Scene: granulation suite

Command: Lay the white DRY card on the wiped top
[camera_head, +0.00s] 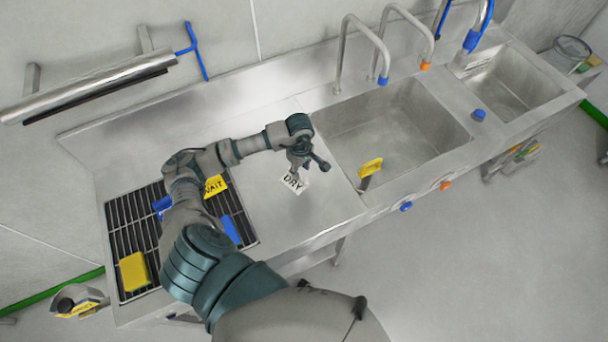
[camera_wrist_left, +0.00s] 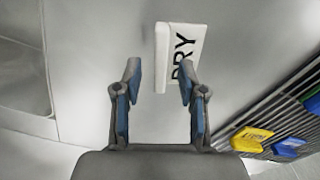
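The white DRY card (camera_head: 293,183) rests on the bare steel top (camera_head: 268,212) between the black rack and the large basin. My left gripper (camera_head: 305,166) is right above it in the head view and partly overlaps it. In the left wrist view the DRY card (camera_wrist_left: 182,55) lies just beyond the fingertips, nearer the right finger, with its lettering showing. The left gripper (camera_wrist_left: 158,82) is open, with nothing visible between its fingers. I cannot tell whether a finger touches the card. My right gripper is not in view.
A black slatted rack (camera_head: 125,232) at left holds a yellow WAIT card (camera_head: 215,186), a yellow block (camera_head: 133,272) and blue items (camera_head: 230,229). A yellow piece (camera_head: 371,167) stands at the near rim of the large basin (camera_head: 390,125). Steel top around the card is clear.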

